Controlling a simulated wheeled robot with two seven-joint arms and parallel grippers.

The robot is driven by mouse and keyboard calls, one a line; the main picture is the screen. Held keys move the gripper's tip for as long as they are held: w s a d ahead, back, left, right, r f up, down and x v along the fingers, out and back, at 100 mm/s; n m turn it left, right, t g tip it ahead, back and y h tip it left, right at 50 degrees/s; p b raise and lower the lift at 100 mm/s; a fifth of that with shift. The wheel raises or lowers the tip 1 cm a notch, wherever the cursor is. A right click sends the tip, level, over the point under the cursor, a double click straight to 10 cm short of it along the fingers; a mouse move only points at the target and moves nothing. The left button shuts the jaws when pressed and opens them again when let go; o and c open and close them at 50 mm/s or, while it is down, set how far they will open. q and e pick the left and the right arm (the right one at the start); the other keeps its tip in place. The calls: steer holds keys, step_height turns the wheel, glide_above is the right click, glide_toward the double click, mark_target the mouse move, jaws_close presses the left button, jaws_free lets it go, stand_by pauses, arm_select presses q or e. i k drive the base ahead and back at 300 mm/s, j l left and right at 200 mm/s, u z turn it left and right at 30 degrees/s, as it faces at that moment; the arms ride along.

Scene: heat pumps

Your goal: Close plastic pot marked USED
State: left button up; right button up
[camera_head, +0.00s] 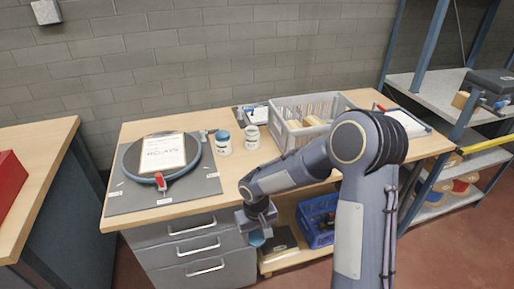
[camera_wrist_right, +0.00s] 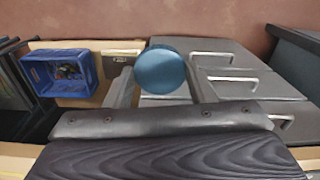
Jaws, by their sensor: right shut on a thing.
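My right gripper (camera_head: 258,228) is shut on a round blue lid (camera_wrist_right: 160,70), held in front of the workbench drawers, below the level of the top. The lid also shows small under the gripper in the head view (camera_head: 256,239). Two white plastic pots stand upright on the bench: a left pot (camera_head: 223,147) with blue at its top, and a right pot (camera_head: 252,142) with a pale top. Their labels are too small to read, so I cannot tell which is marked USED. My left gripper is not in view.
A grey mat (camera_head: 200,188) holds a round dark plate with a labelled sheet and a red-handled tool. A grey crate (camera_head: 284,134) stands right of the pots. A blue crate (camera_head: 318,236) sits on the lower shelf. The bench front (camera_head: 240,178) is clear.

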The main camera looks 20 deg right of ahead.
mark_target(252, 134)
steer(key=l+u, duration=0.2)
steer(key=l, duration=0.45)
steer(key=k+l+u, duration=0.2)
steer(key=l, duration=0.4)
steer(key=i+l, duration=0.05)
